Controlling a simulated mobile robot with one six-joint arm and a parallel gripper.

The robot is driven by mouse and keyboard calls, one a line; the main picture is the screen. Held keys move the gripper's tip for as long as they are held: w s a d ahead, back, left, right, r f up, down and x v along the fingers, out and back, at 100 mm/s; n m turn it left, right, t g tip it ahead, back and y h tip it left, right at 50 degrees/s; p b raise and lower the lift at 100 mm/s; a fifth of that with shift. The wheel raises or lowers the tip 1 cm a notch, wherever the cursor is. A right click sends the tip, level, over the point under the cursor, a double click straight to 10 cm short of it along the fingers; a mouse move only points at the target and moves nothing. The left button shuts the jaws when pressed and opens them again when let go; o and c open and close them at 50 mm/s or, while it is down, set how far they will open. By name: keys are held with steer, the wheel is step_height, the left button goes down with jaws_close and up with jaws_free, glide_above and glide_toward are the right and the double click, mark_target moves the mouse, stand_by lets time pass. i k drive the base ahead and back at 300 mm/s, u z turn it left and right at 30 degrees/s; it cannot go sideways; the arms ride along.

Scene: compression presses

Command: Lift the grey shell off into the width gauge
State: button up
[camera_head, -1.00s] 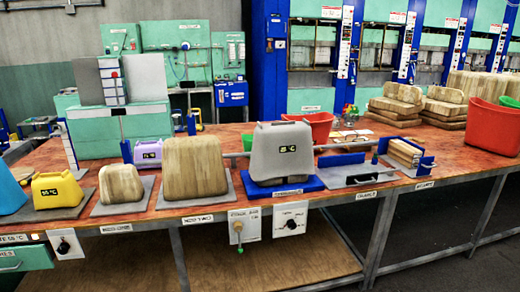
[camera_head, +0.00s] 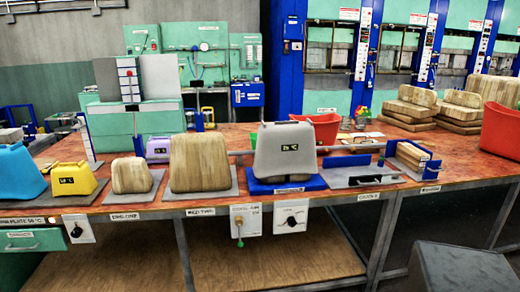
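The grey shell (camera_head: 285,151) stands upright on a blue base (camera_head: 262,187) at the front of the long red-brown table, right of the centre. It carries a small dark temperature display with digits too small to read surely. To its right lies a grey plate fixture with blue upright walls (camera_head: 347,161) and a dark handle, which looks like the width gauge. It appears empty, and its label is too small to read surely. My gripper is not in view.
Wooden forms (camera_head: 200,162) and a yellow shell (camera_head: 74,180) stand left of the grey shell. A blue-walled holder with wooden blocks (camera_head: 412,154) is right of the gauge. A dark grey box shape (camera_head: 460,268) fills the lower right corner.

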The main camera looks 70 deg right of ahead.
mark_target(288, 147)
steer(key=z, duration=0.95)
steer(key=k, duration=0.1)
steer(key=u, duration=2.05)
steer(key=k, duration=1.7)
steer(key=z, duration=1.2)
